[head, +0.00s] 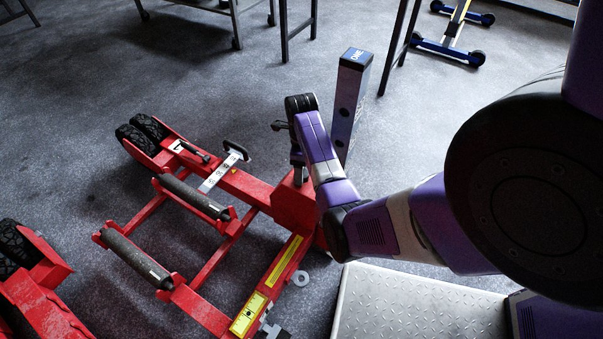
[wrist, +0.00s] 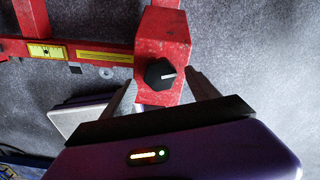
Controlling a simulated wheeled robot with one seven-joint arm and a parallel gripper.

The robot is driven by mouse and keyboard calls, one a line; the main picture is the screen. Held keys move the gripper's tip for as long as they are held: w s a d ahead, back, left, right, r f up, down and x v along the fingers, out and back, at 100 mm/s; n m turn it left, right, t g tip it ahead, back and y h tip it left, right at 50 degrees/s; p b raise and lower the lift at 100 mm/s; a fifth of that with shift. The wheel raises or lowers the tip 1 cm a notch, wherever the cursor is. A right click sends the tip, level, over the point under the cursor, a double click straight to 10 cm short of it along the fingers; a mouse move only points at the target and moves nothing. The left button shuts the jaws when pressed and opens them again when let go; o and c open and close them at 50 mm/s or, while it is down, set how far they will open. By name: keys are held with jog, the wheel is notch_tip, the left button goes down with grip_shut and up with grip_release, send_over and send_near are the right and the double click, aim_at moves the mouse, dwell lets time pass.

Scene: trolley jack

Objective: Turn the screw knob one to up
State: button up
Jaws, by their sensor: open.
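The screw knob (wrist: 160,73) is black and faceted, with a white pointer line, on the face of a red block (wrist: 165,40) of the trolley jack. In the wrist view the line points right and slightly up. My gripper (wrist: 160,80) is open, with one finger on each side of the knob and gaps between. Whether the fingertips reach the knob's depth I cannot tell. In the head view the red trolley jack (head: 232,180) stands at the centre left, with my arm bent down over its right end. I cannot make out the knob there.
Another red jack (head: 40,300) is at the lower left. A grey tread plate (head: 420,305) lies at the bottom, right of the jack. A tall grey post (head: 347,105) stands close behind my arm. Table legs (head: 400,45) are at the back. Open floor (head: 90,70) lies at the upper left.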

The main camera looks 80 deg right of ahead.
jog(key=shift+f, duration=1)
jog(key=shift+c, duration=0.2)
jog(key=c, duration=1.3)
